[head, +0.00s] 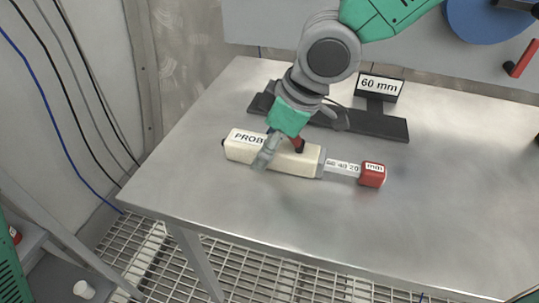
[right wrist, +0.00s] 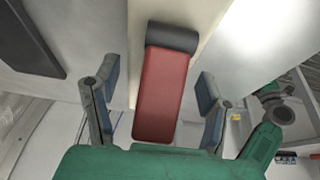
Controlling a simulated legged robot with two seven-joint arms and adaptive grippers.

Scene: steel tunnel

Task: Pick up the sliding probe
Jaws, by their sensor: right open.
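The sliding probe (head: 303,163) lies on the steel table, a cream body marked "PROB". A white scale strip (head: 341,168) reading 60 40 20 and a red "mm" end block (head: 372,175) extend from its right end. A red handle with a dark end (head: 297,144) stands on the body. My right gripper (head: 279,150) is over the body at this handle, partly hiding the lettering. In the right wrist view, the open right gripper (right wrist: 158,80) has a finger on each side of the red handle (right wrist: 162,95), with gaps showing. My left gripper is out of view.
The steel table (head: 440,210) is clear in front and to the right. Behind the probe, a dark flat stand (head: 380,124) carries a "60 mm" display (head: 380,86). A red lever (head: 522,60) and a blue disc (head: 485,18) are at the back right. Cables hang at left.

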